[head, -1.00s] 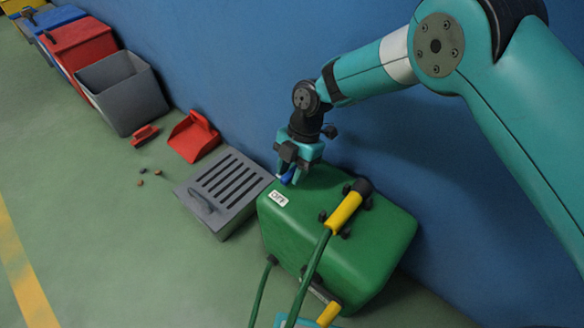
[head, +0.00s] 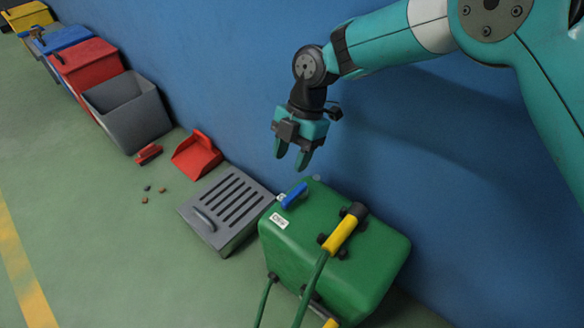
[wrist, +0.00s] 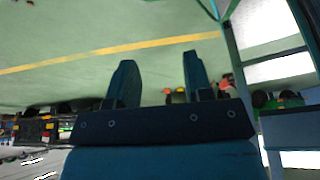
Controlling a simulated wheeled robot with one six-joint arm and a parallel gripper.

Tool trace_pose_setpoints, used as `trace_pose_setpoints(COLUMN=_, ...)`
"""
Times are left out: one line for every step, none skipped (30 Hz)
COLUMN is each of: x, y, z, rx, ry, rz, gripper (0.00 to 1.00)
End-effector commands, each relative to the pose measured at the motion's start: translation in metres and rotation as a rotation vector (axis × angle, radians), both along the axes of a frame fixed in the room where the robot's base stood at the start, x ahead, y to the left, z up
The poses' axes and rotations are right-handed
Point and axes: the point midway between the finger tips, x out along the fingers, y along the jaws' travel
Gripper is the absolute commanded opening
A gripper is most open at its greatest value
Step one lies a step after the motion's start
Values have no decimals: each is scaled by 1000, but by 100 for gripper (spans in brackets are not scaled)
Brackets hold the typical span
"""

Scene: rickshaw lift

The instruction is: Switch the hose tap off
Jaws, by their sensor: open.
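The hose tap shows as a blue lever (head: 294,195) on the top of a green box (head: 325,240), at its upper left corner, in the head view. The lever lies slanted, pointing up and to the right. My gripper (head: 292,162) is above the lever, open and empty, with a visible gap between the fingertips and the lever. In the wrist view my open fingers (wrist: 157,80) have nothing between them, and the tap is not visible there.
A green hose with a yellow grip (head: 341,235) runs over the box. A grey slotted box (head: 228,207) stands left of it. A red dustpan (head: 196,158) and several bins line the blue wall (head: 240,90). The floor at left is mostly clear.

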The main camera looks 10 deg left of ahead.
Motion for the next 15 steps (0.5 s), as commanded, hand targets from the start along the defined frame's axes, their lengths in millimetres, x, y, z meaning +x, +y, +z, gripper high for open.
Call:
trace_pose_setpoints(x=0, y=0, z=17, rx=1, ry=-1, rz=1, gripper=47)
trace_pose_setpoints(x=0, y=0, z=23, rx=0, ry=-1, rz=0, gripper=47)
trace_pose_setpoints(x=0, y=0, z=31, rx=0, ry=-1, rz=0, gripper=47)
trace_pose_setpoints(x=0, y=0, z=36, rx=1, ry=-1, rz=1, gripper=47)
trace_pose_setpoints(x=0, y=0, z=40, rx=0, ry=0, rz=1, gripper=47)
trace_pose_setpoints(x=0, y=0, z=46, rx=-1, ry=0, rz=0, gripper=47)
trace_pose_setpoints(x=0, y=0, z=49, rx=-1, ry=0, rz=0, gripper=47)
trace_pose_setpoints(x=0, y=0, z=52, rx=-1, ry=0, rz=0, gripper=47)
trace_pose_setpoints(x=0, y=0, z=55, rx=0, ry=0, rz=0, gripper=47)
trace_pose_setpoints(x=0, y=0, z=57, rx=-1, ry=0, rz=0, gripper=47)
trace_pose_setpoints(x=0, y=0, z=59, rx=0, ry=1, rz=0, gripper=47)
trace_pose_setpoints(x=0, y=0, z=60, rx=0, ry=1, rz=0, gripper=47)
trace_pose_setpoints(x=0, y=0, z=60, rx=-1, ry=2, rz=1, gripper=47)
trace_pose_setpoints(x=-1, y=0, z=61, rx=-1, ry=2, rz=1, gripper=47)
trace_pose_setpoints(x=-1, y=0, z=61, rx=-1, ry=2, rz=1, gripper=47)
